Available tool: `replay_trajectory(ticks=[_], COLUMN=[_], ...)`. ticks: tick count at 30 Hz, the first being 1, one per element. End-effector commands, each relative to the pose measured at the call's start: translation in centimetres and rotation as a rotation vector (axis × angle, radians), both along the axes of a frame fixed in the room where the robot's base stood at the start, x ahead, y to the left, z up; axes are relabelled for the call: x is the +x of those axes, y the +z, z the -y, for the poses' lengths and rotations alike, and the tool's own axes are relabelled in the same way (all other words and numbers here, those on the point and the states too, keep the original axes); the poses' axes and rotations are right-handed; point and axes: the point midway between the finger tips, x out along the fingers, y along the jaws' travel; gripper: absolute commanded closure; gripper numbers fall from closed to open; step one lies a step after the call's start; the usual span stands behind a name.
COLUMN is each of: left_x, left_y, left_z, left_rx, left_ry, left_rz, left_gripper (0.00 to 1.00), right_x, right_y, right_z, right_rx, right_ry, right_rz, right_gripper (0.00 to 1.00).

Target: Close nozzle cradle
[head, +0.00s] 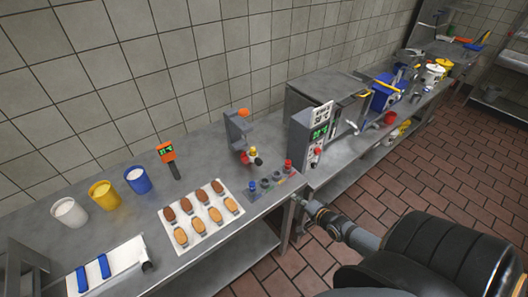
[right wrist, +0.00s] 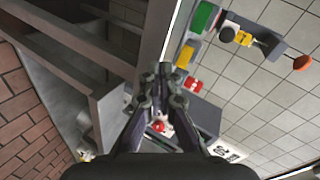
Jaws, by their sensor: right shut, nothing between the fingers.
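A grey upright bracket (head: 235,131) with an orange knob stands on the steel counter, with a small yellow, red and black piece (head: 252,155) at its foot. I cannot tell for sure which part is the nozzle cradle. In the right wrist view the bracket (right wrist: 268,48) lies at the upper right. My right gripper (head: 299,199) is past the counter's front edge, below and right of the small coloured nozzles (head: 252,187). In the right wrist view its fingers (right wrist: 163,72) are together and empty, apart from the bracket. My left gripper is not in view.
A white tray (head: 166,214) of brown and tan cookies lies left of the nozzles. White, yellow and blue cups (head: 138,181) stand farther left. Tiled floor (head: 380,190) is free in front.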

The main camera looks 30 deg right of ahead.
Motion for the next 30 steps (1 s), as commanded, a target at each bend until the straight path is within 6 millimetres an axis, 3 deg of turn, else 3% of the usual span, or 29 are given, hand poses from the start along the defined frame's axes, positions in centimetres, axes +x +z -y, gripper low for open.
replay_trajectory(ticks=[1, 3, 6, 14, 27, 30], left_x=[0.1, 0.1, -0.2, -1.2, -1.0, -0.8], left_y=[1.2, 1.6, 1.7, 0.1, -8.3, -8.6], left_z=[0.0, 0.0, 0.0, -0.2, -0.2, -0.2], left_rx=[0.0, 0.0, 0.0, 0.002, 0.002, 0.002], left_ry=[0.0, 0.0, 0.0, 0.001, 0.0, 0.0], left_rz=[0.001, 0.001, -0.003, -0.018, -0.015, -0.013], left_gripper=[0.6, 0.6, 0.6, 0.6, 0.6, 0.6], right_x=[1.0, 1.9, 2.4, 3.8, 12.5, 14.1], right_y=[3.7, 6.5, 8.2, 7.5, 4.2, 4.8], right_z=[-0.9, -2.0, -2.7, -2.9, -3.6, -3.7], right_rx=[0.083, 0.184, 0.257, 0.267, 0.268, 0.267], right_ry=[-0.001, -0.006, -0.01, -0.01, -0.011, -0.011], right_rz=[0.048, 0.093, 0.121, 0.128, 0.13, 0.129], right_gripper=[1.0, 1.0, 1.0, 1.0, 1.0, 1.0])
